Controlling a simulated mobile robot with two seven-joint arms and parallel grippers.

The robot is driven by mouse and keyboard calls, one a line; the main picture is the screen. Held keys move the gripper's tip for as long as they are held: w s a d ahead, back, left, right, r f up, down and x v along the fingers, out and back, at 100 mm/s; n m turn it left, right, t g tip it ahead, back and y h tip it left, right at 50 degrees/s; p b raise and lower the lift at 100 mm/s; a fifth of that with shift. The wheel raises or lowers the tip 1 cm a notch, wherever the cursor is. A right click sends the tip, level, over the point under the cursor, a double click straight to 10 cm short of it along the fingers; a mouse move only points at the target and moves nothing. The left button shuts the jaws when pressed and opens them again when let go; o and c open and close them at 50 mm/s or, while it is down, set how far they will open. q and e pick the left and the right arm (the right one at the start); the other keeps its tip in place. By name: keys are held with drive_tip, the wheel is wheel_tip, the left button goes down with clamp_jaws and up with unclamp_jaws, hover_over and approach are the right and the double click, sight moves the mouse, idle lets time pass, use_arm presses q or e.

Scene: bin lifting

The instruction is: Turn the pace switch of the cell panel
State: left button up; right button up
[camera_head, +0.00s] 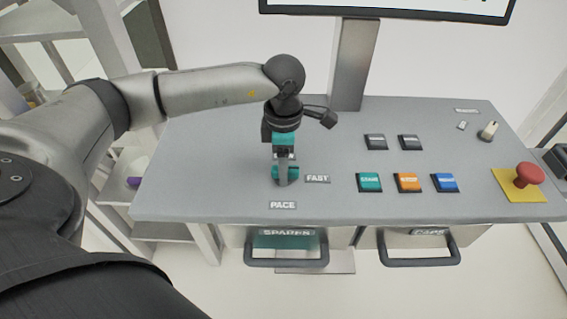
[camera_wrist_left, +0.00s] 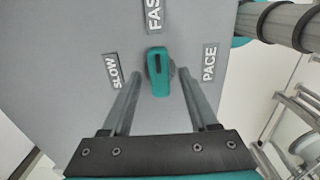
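The pace switch is a teal knob (camera_wrist_left: 160,82) with a dark stripe, on the grey cell panel (camera_head: 215,150). In the left wrist view its long side runs roughly up and down, in line with the FAST label (camera_wrist_left: 154,15). The SLOW label (camera_wrist_left: 113,72) is to its left and the PACE label (camera_wrist_left: 209,63) to its right. My left gripper (camera_head: 283,178) points down at the switch and largely hides it in the head view. Its fingers (camera_wrist_left: 159,76) are apart, one on each side of the knob, with gaps visible. My right gripper is not in view.
Right of the switch are teal (camera_head: 370,182), orange (camera_head: 408,182) and blue (camera_head: 445,182) buttons. A red mushroom button (camera_head: 528,175) stands at the far right. A monitor post (camera_head: 353,65) rises behind. Drawer handles (camera_head: 287,262) stick out below the front edge.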

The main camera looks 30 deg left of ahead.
use_arm(q)
clamp_jaws()
idle(0.3)
idle(0.4)
drive_tip(key=n+b, duration=0.1)
drive_tip(key=n, duration=0.3)
drive_tip(key=shift+n, duration=0.4)
drive_tip(key=n, duration=0.4)
drive_tip(key=shift+n, duration=0.3)
drive_tip(key=n, duration=0.4)
drive_tip(key=shift+n, duration=2.2)
drive_tip(key=shift+w, duration=0.1)
